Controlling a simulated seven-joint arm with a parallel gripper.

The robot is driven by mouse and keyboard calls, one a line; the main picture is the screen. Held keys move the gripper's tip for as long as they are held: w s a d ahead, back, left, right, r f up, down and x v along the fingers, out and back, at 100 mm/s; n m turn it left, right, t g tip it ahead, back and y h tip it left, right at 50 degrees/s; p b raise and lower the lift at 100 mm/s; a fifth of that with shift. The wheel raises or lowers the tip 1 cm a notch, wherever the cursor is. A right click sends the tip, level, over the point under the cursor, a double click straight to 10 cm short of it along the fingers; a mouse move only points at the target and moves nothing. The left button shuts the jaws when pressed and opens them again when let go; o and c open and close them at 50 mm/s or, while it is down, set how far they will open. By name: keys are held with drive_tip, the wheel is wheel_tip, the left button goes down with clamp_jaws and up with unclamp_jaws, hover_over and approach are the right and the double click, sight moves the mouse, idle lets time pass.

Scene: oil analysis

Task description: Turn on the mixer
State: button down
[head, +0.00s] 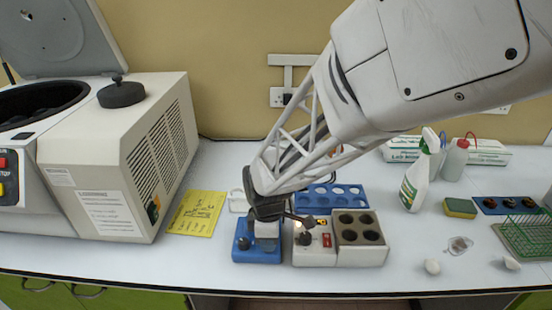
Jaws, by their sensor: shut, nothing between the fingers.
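My gripper (306,221) is shut and empty. It hangs over the small devices near the table's front edge, with its dark fingers pointing right. Below and left of it is a small blue device (258,254) with a dark knob on its front, which looks like the mixer; the gripper hides part of its top. Beside it on the right is a white control unit (314,257) with a dark knob and a red switch. The fingertips are just above or behind this unit; I cannot tell whether they touch it. A brown block with several wells (361,228) adjoins it.
A large centrifuge (120,170) with its lid raised stands at left, beside a yellow note (197,213). A blue rack (330,205) is behind the devices. A spray bottle (422,175), sponge (460,208) and green wire rack (528,235) are at right.

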drive_tip(key=shift+f, duration=0.15)
drive_tip(key=shift+s+f, duration=0.1)
drive_tip(key=shift+f, duration=0.05)
idle(0.4)
drive_tip(key=shift+w+r, duration=0.3)
drive_tip(key=shift+w, duration=0.45)
drive_tip(key=shift+r, duration=0.1)
wheel_tip(320, 180, up, 14)
drive_tip(key=s, duration=0.1)
drive_tip(key=shift+s, duration=0.35)
idle(0.6)
